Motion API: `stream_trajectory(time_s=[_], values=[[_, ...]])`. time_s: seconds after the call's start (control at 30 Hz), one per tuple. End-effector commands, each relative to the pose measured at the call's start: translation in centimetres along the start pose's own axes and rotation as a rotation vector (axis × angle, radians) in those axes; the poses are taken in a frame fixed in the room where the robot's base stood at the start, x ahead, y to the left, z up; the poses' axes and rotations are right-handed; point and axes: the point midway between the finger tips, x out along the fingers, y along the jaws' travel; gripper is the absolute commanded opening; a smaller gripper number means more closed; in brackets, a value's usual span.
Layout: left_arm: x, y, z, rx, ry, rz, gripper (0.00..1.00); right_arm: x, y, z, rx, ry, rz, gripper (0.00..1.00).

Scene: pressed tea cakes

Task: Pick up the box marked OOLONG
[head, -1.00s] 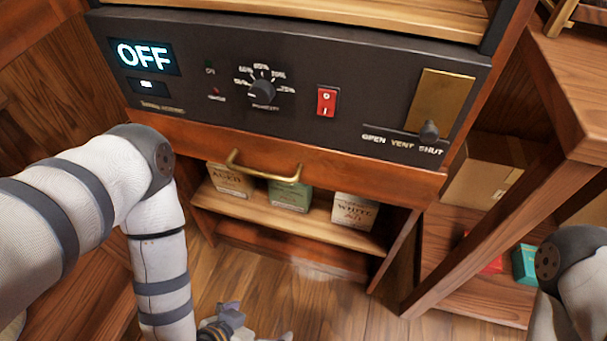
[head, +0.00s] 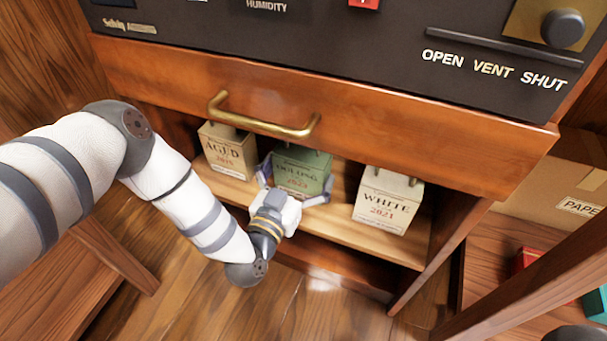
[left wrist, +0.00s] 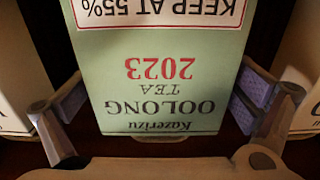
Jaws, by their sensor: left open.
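The green box marked OOLONG (head: 301,172) stands on a wooden shelf (head: 238,188) under the drawer, between two other boxes. My left gripper (head: 296,190) is open in front of it, with one finger to each side of the box. In the left wrist view the box (left wrist: 160,75) fills the middle upside down, with "OOLONG TEA 2023" readable. There the fingers of my left gripper (left wrist: 162,108) stand apart at its left and right, with small gaps showing. My right gripper is not in view.
A cream box marked AGED (head: 228,150) stands left of the green box, and one marked WHITE (head: 387,201) stands right. A drawer with a brass handle (head: 262,120) overhangs the shelf. A cardboard box (head: 555,180) sits at the right.

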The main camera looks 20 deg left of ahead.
Motion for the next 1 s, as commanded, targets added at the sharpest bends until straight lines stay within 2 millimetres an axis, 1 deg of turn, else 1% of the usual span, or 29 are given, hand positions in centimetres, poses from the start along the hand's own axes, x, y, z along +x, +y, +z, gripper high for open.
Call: stream_trajectory(time_s=[0.03, 0.1, 0.3, 0.37, 0.4, 0.5, 0.8, 0.87, 1.0], values=[[0.6, 0.0, 0.4, -0.001, -0.001, 0.0, 1.0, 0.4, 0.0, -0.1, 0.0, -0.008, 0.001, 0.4], [1.1, 0.0, 0.2, 0.0, -0.002, 0.001, 1.0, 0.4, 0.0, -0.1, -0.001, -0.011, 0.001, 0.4], [1.2, 0.0, 0.0, 0.0, -0.001, 0.001, 1.0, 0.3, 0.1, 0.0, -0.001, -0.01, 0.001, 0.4], [1.2, 0.0, 0.0, 0.0, -0.001, 0.001, 0.86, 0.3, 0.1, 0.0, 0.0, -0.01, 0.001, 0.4], [1.2, 0.0, 0.0, 0.0, -0.002, 0.001, 0.77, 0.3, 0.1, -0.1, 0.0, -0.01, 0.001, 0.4], [1.1, 0.0, 0.1, 0.0, -0.002, 0.001, 0.58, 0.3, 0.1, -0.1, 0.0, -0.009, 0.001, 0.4], [1.1, 0.1, -0.2, -0.001, -0.001, 0.001, 0.58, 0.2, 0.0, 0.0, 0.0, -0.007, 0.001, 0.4], [1.1, 0.1, -0.6, -0.001, 0.0, 0.002, 0.58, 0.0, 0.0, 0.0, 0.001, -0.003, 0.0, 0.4], [1.2, 0.1, -2.6, -0.001, 0.003, 0.001, 0.58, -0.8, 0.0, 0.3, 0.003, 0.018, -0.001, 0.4]])
